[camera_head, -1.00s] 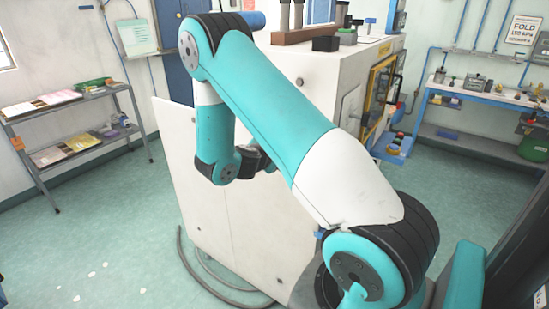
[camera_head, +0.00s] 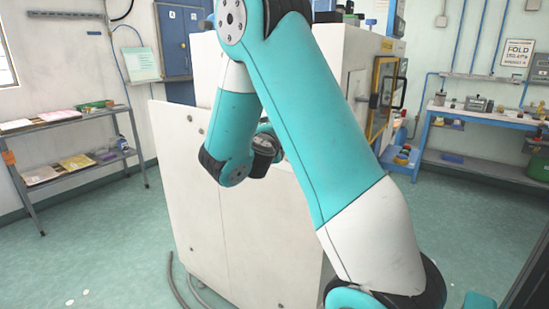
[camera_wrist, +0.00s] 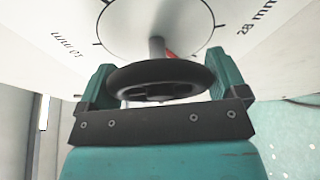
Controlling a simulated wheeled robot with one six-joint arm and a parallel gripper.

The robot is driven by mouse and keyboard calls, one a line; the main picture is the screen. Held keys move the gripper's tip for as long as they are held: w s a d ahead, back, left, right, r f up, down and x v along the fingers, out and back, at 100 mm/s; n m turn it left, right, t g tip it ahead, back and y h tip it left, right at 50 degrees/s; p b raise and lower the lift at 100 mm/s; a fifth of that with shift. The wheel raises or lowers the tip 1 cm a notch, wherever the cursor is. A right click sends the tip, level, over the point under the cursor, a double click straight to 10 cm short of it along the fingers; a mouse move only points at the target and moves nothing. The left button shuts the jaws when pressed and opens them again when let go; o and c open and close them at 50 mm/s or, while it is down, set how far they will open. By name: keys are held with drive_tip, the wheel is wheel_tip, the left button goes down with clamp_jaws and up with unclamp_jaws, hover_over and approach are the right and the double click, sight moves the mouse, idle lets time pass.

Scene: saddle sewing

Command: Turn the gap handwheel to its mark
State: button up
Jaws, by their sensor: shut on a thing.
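The gap handwheel (camera_wrist: 155,84) is a black ringed wheel in the wrist view, on a grey shaft (camera_wrist: 157,47) that runs to a white dial face (camera_wrist: 120,22). My gripper (camera_wrist: 162,68) has teal fingers on the wheel's left and right sides and is shut on its rim. The dial has a black circle with tick marks. "28 mm" reads at the right, and an upside-down label is at the left. A small red part, perhaps a pointer, shows beside the shaft, partly hidden. In the head view, the handwheel and my fingers are hidden.
The white machine cabinet (camera_head: 255,235) stands in front of my arm, with a yellow-framed door (camera_head: 381,95) on its right. A cable lies on the floor at its base. A shelf (camera_head: 75,118) stands at left, a blue bench (camera_head: 480,116) at right. Floor at left is mostly clear.

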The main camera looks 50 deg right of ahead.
drive_tip(key=m+b, duration=0.1)
drive_tip(key=b, duration=0.2)
drive_tip(key=m+h+b, duration=0.1)
drive_tip(key=m+b, duration=0.1)
drive_tip(key=b, duration=0.1)
drive_tip(key=m+b, duration=0.2)
drive_tip(key=b, duration=0.2)
drive_tip(key=shift+f+t+h, duration=0.3)
drive_tip(key=shift+f+h, duration=0.1)
drive_tip(key=m+b, duration=0.1)
drive_tip(key=b, duration=0.1)
drive_tip(key=m+h+b, duration=0.1)
drive_tip(key=b, duration=0.1)
drive_tip(key=shift+r+m, duration=0.3)
drive_tip(key=shift+r, duration=0.05)
drive_tip(key=shift+r, duration=0.1)
